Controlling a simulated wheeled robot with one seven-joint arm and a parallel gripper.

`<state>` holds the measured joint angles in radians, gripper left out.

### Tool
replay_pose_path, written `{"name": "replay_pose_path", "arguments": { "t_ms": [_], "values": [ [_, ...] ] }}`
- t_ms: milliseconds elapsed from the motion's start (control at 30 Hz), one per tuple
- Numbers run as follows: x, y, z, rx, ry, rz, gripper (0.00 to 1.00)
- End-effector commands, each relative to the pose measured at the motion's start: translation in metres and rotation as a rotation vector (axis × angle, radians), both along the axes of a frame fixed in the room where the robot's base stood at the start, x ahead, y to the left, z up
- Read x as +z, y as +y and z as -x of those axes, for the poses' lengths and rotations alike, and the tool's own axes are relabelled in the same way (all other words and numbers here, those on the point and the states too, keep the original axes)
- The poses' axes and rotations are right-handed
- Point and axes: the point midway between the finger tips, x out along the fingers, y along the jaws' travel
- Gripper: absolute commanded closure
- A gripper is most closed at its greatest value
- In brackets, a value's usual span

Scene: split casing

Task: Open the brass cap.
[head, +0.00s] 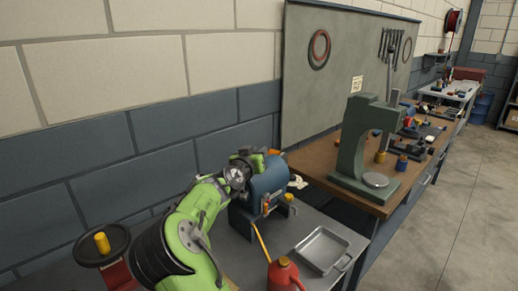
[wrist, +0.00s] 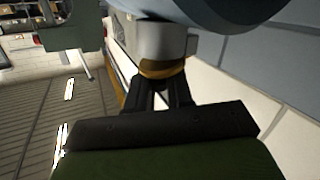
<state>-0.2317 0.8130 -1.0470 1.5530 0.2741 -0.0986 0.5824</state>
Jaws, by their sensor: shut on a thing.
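The blue casing (head: 268,188) lies on its side on the grey bench at the centre of the head view. Its rounded blue underside (wrist: 235,12) also shows at the top of the wrist view. A pale metal neck (wrist: 165,42) comes out of it there, with the brass cap (wrist: 162,69) at its end. The two dark fingers of my gripper (wrist: 162,88) are shut on the brass cap, which is seated against the neck. In the head view my green arm reaches up to the casing and my fingertips cannot be made out.
A grey metal tray (head: 345,255) and a red can (head: 283,279) stand in front of the casing. A green press (head: 352,150) stands on the wooden bench to the right. A yellow cylinder (head: 102,243) sits on a round black tray at left. The block wall is close behind.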

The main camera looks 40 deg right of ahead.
Motion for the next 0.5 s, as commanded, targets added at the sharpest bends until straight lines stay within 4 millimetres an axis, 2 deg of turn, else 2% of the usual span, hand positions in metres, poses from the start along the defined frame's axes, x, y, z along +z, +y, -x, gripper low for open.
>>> {"name": "replay_pose_path", "arguments": {
  "t_ms": [33, 500],
  "values": [
    [0.008, 0.000, -0.002, 0.001, 0.043, -0.003, 1.00],
    [0.018, 0.001, -0.017, 0.002, 0.491, 0.011, 1.00]
  ]
}}
